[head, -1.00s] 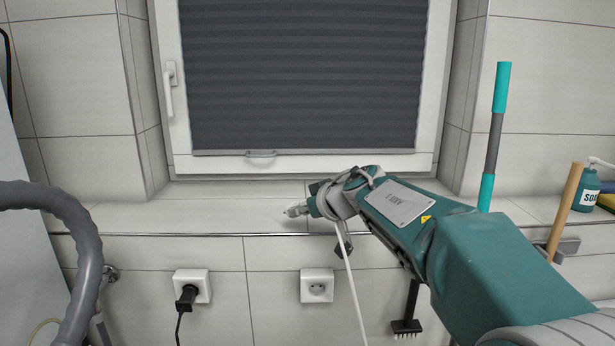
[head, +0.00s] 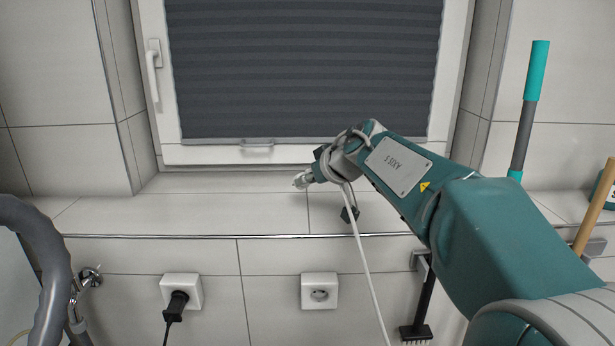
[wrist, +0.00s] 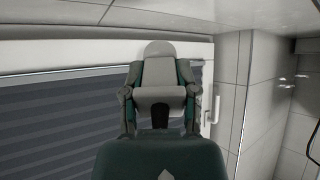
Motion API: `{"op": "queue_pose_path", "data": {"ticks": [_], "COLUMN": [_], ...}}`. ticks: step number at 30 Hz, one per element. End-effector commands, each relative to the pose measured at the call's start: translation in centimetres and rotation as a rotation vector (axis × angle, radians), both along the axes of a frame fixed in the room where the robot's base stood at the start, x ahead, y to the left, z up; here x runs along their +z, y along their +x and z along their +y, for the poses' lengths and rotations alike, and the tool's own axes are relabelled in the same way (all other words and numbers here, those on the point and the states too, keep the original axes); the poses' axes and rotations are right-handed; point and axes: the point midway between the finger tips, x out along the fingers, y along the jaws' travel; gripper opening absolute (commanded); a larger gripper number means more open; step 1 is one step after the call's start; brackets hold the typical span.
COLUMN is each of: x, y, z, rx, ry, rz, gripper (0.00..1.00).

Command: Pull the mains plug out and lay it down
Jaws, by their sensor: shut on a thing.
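My gripper (head: 304,179) is above the window sill (head: 200,205), in front of the lower window frame. It is shut on a small pale thing at its tip, which looks like the white mains plug (head: 299,181); its shape is mostly hidden. A white cable (head: 364,255) hangs from beside my wrist down past the sill edge and out of the picture. The right wall socket (head: 319,291) is empty. In the wrist view, my gripper (wrist: 160,75) shows from behind, and the plug cannot be made out.
A black plug (head: 177,303) sits in the left socket (head: 193,283). A grey hose (head: 45,262) curves at the left. A teal-handled pole (head: 531,100), a wooden handle (head: 595,215) and a dark brush (head: 420,315) stand at the right. The sill's left part is bare.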

Motion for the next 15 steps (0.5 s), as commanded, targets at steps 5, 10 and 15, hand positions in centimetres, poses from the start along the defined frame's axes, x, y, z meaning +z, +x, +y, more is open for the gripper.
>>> {"op": "queue_pose_path", "data": {"ticks": [5, 10, 15], "x": [-1.6, -3.1, -4.5], "y": [0.0, 0.0, 0.0], "z": [0.0, 0.1, 0.1], "rx": [-0.001, -0.001, -0.001], "ry": [0.0, 0.0, -0.002], "rz": [0.003, 0.002, 0.001], "gripper": [0.0, 0.0, 0.0]}}
